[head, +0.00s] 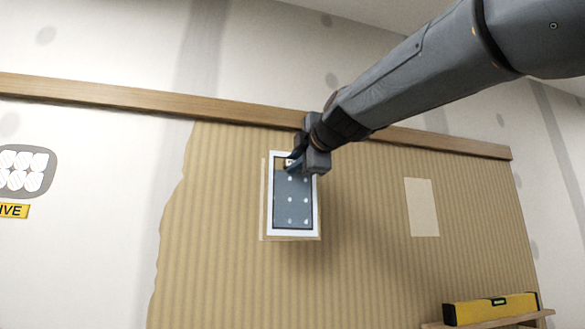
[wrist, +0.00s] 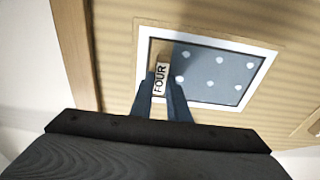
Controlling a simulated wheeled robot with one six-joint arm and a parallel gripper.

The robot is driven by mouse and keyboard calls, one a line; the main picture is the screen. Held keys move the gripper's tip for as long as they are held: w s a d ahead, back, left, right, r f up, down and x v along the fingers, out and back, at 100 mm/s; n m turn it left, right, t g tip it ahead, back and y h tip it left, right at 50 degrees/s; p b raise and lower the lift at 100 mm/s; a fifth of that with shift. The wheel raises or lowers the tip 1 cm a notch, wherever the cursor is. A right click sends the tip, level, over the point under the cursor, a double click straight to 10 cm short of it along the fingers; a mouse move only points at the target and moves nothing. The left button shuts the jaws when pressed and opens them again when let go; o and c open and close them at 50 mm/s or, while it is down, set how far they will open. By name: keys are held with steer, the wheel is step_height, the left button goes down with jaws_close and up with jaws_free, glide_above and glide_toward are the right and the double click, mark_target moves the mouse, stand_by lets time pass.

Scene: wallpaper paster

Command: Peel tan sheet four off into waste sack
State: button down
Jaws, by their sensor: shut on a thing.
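A white-bordered rectangle (head: 270,205) is on the corrugated tan wall. Inside its border is a blue-grey panel (head: 293,205) with pale dots. In the wrist view, a small tan area with a label reading FOUR (wrist: 160,78) is at the panel's left end. My gripper (head: 292,162) is at the top of the rectangle in the head view. In the wrist view, my gripper's fingers (wrist: 163,84) are shut at the FOUR label, one on each side of it. How much of the tan sheet is held is hard to tell. The waste sack is not in view.
A wooden rail (head: 150,98) runs across the wall above the rectangle. A plain pale tan patch (head: 422,207) is to the right. A yellow spirit level (head: 490,309) lies on a wooden ledge (head: 520,317) at lower right. A yellow sign (head: 13,211) is at far left.

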steer(key=b+v, duration=0.1)
steer(key=v, duration=0.1)
steer(key=b+v, duration=0.1)
steer(key=v, duration=0.1)
steer(key=shift+s+a, duration=0.1)
steer(key=shift+s, duration=0.3)
stand_by(0.7)
